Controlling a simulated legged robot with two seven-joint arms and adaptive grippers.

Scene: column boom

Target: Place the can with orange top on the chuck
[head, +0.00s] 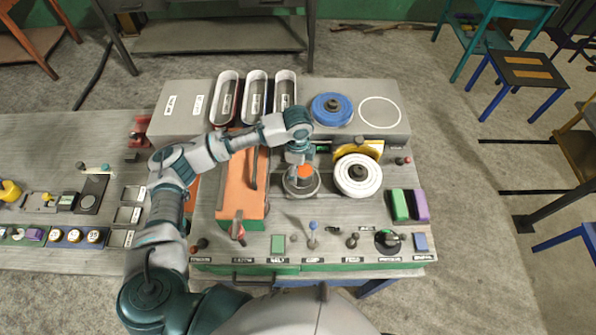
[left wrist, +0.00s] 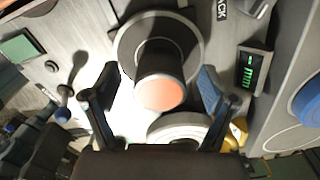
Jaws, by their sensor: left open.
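The can with the orange top (head: 305,173) stands upright over the round chuck (head: 291,190) at the middle of the bench. In the left wrist view the can (left wrist: 161,90) appears within the chuck's dark disc (left wrist: 128,45), beside a label ending in "CK". My left gripper (head: 299,158) is above it, pointing down. In the left wrist view its fingers (left wrist: 157,88) are spread wide, one on each side of the can, with gaps between. The can's base is partly hidden by its own body. My right gripper is in neither view.
A white wheel (head: 358,184) on a yellow mount stands close right of the chuck. An orange block (head: 238,205) lies left. Levers and knobs line the front edge. A blue disc (head: 331,108) and oval trays (head: 256,80) are at the back.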

